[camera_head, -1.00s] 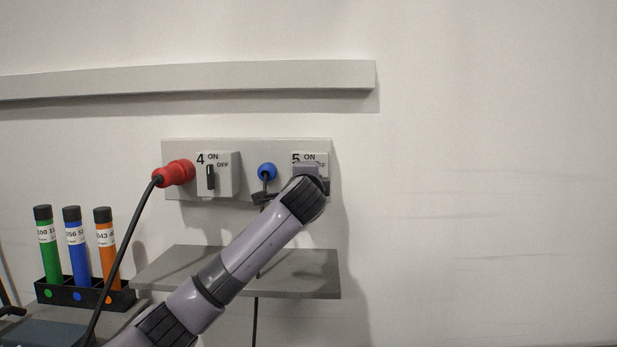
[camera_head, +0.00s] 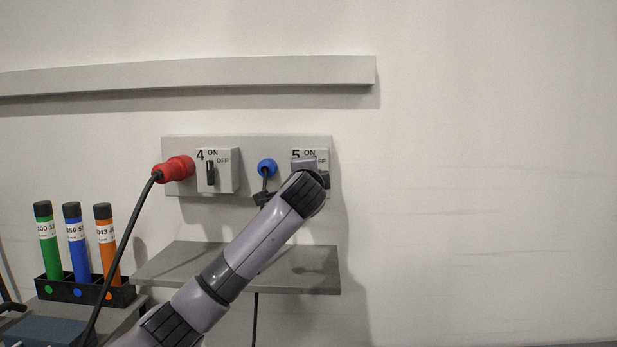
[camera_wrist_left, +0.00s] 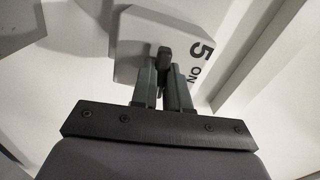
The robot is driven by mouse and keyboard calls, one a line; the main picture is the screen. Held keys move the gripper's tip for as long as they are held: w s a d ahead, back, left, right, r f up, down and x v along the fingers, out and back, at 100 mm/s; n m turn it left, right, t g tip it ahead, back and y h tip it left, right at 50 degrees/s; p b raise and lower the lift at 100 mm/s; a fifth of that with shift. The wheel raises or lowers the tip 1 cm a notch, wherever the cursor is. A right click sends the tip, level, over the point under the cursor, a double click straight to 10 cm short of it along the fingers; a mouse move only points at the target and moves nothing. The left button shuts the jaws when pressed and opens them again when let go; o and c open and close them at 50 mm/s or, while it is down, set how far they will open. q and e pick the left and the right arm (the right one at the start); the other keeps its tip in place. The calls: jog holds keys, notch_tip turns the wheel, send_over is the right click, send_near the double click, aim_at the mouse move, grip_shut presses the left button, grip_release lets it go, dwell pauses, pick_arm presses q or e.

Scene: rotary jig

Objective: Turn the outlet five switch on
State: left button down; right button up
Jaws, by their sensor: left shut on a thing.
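The outlet five switch box (camera_head: 297,156) is on the grey wall panel, marked 5, ON and OFF. My left arm hides most of it in the head view. In the left wrist view the box (camera_wrist_left: 150,27) shows its 5 and ON marks. The dark switch knob (camera_wrist_left: 165,54) sits between the fingertips of my left gripper (camera_wrist_left: 164,72), which is shut on it. The fingers are hidden behind my wrist in the head view. My right gripper is in neither view.
A blue plug (camera_head: 267,167) sits just left of switch five. A red plug (camera_head: 174,169) with a black cable and the outlet four switch (camera_head: 211,172) are further left. A grey shelf (camera_head: 160,268) is below. Tubes stand in a black rack (camera_head: 58,293).

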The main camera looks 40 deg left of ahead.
pick_arm(q)
jog(key=n+b, duration=0.2)
jog(key=n, duration=1.4)
jog(key=shift+n, duration=0.3)
dwell(0.4)
jog(key=c, duration=1.1)
grip_release()
jog(key=b+v, duration=0.2)
jog(key=v, duration=0.5)
jog(key=shift+d, duration=0.1)
